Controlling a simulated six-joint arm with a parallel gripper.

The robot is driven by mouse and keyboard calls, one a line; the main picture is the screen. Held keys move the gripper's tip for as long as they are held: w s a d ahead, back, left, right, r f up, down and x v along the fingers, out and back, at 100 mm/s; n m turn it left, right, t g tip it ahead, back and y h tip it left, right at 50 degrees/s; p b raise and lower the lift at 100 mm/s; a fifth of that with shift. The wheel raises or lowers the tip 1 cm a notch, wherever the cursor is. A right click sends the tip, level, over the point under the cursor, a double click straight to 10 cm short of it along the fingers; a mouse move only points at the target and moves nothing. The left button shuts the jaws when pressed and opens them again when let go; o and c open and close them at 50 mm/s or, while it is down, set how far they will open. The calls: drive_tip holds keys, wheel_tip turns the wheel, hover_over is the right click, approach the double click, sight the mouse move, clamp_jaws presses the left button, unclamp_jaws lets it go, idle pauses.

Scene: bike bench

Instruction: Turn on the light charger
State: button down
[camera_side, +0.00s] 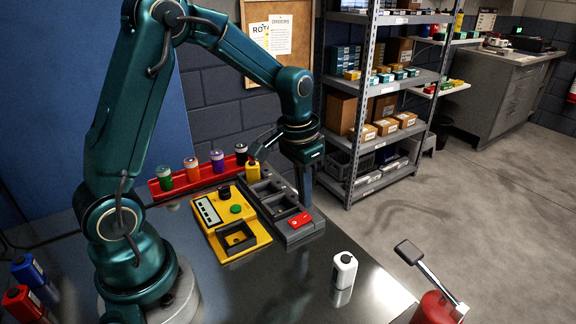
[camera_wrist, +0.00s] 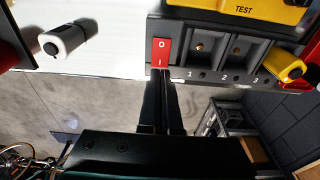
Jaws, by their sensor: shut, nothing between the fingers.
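The dark grey light charger (camera_side: 267,205) stands on the bench beside a yellow tester (camera_side: 236,238). A red rocker switch (camera_side: 300,220) sits on its near end; in the wrist view the switch (camera_wrist: 161,52) is marked O and I. The charger (camera_wrist: 200,27) has numbered slots there; two are empty and a yellow light (camera_wrist: 288,67) is in the far one. My gripper (camera_side: 307,203) points down just by the switch. In the wrist view my gripper (camera_wrist: 163,78) is shut and empty, its tips at the switch's I end. I cannot tell whether they touch.
A white light (camera_side: 344,270) stands alone on the bench near the front edge. A red rack (camera_side: 180,181) with several coloured lights is behind the tester. A red clamp (camera_side: 437,306) is at lower right. Shelving (camera_side: 342,130) stands beyond the bench.

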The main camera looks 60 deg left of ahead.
sight(307, 215)
drive_tip(key=shift+w+f, duration=0.2)
drive_tip(key=shift+f, duration=1.25)
drive_tip(key=shift+f, duration=0.2)
drive_tip(key=shift+s+r, duration=0.3)
drive_tip(key=shift+s, duration=0.4)
